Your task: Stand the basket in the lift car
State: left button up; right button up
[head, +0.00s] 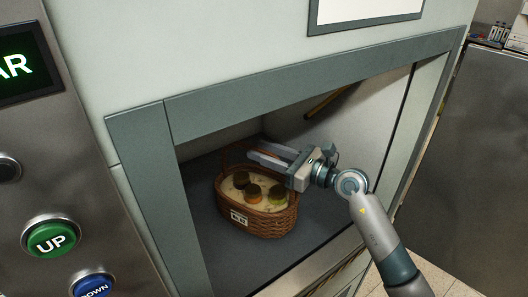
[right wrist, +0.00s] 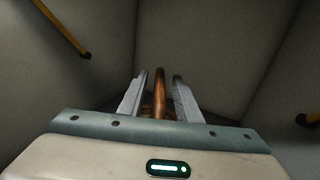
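The brown wicker basket (head: 270,222) is inside the lift car, standing upright on its dark floor (head: 222,262) as far as I can tell. It has a pale lining, a small white label and several dark-lidded jars (head: 253,194) in it. My right gripper (head: 268,158) reaches in from the right, above the basket's back part. In the right wrist view the brown handle (right wrist: 159,95) rises between the two fingers of my right gripper (right wrist: 158,92), with a gap on each side, so the gripper is open around it. My left gripper is not in view.
A grey-green frame (head: 290,82) surrounds the car opening. A panel on the left has a green UP button (head: 52,239) and a blue DOWN button (head: 93,287). Yellow rails (right wrist: 62,28) run along the car walls. A metal cabinet (head: 465,150) stands at right.

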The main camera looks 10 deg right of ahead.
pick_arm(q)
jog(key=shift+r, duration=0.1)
pick_arm(e)
jog(key=shift+r, duration=0.1)
